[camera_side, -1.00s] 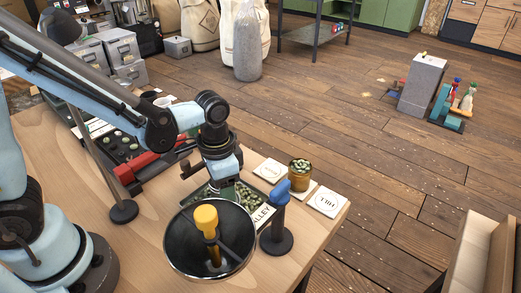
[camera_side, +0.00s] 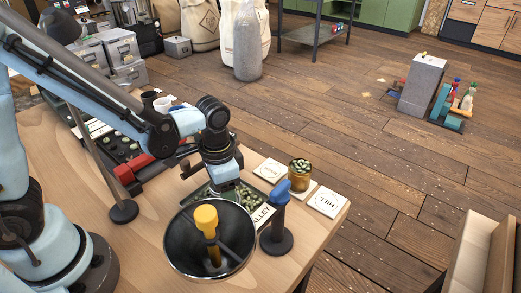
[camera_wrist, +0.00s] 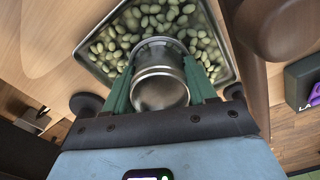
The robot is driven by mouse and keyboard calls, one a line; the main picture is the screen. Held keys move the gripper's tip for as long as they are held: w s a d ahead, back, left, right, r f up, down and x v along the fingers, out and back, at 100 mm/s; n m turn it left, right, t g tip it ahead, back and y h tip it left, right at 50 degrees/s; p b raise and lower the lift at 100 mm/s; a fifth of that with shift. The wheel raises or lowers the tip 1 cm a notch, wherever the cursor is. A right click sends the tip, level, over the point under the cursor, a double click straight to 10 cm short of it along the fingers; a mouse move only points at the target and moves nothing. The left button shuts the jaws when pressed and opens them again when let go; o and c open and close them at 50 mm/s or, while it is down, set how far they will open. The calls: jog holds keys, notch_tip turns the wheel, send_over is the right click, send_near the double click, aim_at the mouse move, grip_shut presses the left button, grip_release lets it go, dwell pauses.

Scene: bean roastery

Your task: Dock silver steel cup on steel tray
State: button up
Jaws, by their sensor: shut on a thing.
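My gripper (camera_wrist: 159,68) has green fingers on both sides of a silver steel cup (camera_wrist: 160,88) and is shut on it. In the wrist view the cup's open, shiny inside faces the camera. The steel tray (camera_wrist: 226,46) lies behind and below the cup, with many pale green beans in it. The tray also shows in the side view (camera_side: 192,197), below my gripper (camera_side: 222,183). There the cup is hidden behind the dark bowl and my wrist. I cannot tell whether the cup touches the beans.
A dark bowl (camera_side: 180,247) with a yellow-handled tool (camera_side: 206,217) and a blue-topped stand (camera_side: 279,215) are in front of the tray. A jar of beans (camera_side: 300,174) and label cards (camera_side: 327,201) are to the right. A dark bean tray (camera_side: 120,147) is at left.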

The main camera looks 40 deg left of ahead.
jog(key=o, duration=0.8)
jog(key=shift+r, duration=5.5)
jog(key=a+n+t, duration=0.1)
jog(key=a, duration=0.1)
jog(key=s+a+r+n+t, duration=0.1)
jog(key=a+t, duration=0.1)
jog(key=a+n+t, duration=0.2)
jog(key=shift+s+a+r, duration=0.15)
jog(key=shift+s+a, duration=0.1)
jog(key=shift+s, duration=0.15)
jog(key=shift+s+a+r+n+t, duration=0.1)
jog(key=shift+a+n+t, duration=0.4)
jog(key=shift+a+t, duration=0.45)
